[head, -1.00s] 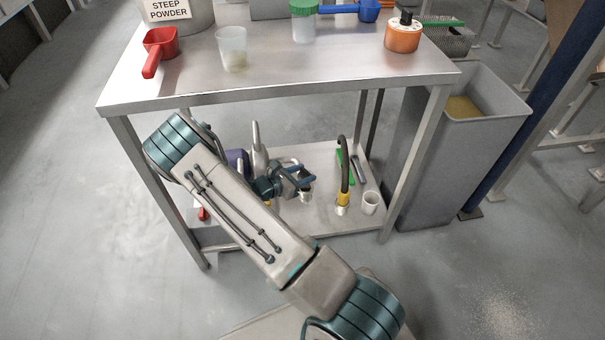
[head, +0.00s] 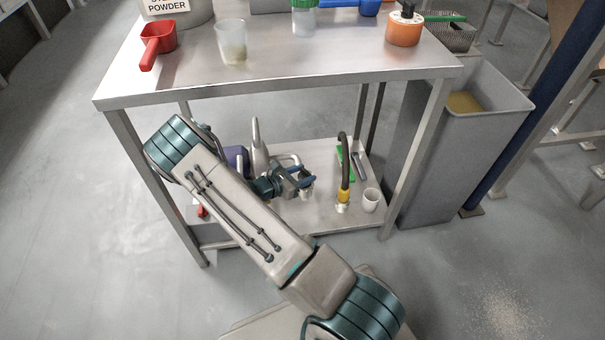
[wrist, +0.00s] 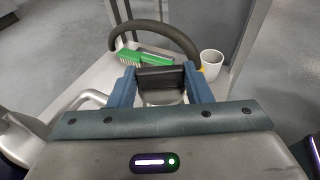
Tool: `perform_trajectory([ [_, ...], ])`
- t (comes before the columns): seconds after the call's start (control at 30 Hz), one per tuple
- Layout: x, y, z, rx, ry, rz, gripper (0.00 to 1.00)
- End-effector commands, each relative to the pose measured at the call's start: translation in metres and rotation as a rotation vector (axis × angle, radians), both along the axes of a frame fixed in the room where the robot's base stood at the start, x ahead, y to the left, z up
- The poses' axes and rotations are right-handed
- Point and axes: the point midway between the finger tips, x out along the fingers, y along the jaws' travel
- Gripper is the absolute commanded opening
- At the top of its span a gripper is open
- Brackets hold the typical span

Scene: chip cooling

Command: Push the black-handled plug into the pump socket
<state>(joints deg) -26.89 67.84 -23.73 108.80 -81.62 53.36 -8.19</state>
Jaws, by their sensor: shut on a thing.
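My gripper (head: 302,180) is low over the bottom shelf of the steel table in the head view. In the wrist view its two blue fingers (wrist: 161,86) are shut on the black handle (wrist: 160,77) of the plug. A pale part of the plug (wrist: 162,97) shows below the handle, between the fingers. A purple body (head: 236,156), perhaps the pump, stands left of the gripper, partly behind my arm. A silver bent pipe (head: 289,159) is beside it and also shows in the wrist view (wrist: 84,103). I cannot make out the socket or whether the plug touches it.
A black hose with a yellow collar (head: 343,194) arches up to the right of the gripper. A white cup (head: 371,199) and a green brush (head: 345,162) are nearby on the shelf (head: 325,217). Table legs (head: 413,165) and the tabletop (head: 300,75) frame the space.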

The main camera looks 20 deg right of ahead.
Motion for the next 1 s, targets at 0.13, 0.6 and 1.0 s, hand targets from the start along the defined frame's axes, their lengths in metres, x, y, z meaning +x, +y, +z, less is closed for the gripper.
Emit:
perform_trajectory([
  [0.13,0.000,0.000,-0.005,0.000,0.000,0.000,0.08],
  [0.6,0.000,0.000,-0.016,0.000,0.000,0.000,0.08],
  [1.0,0.000,0.000,-0.026,0.000,0.000,0.000,0.08],
])
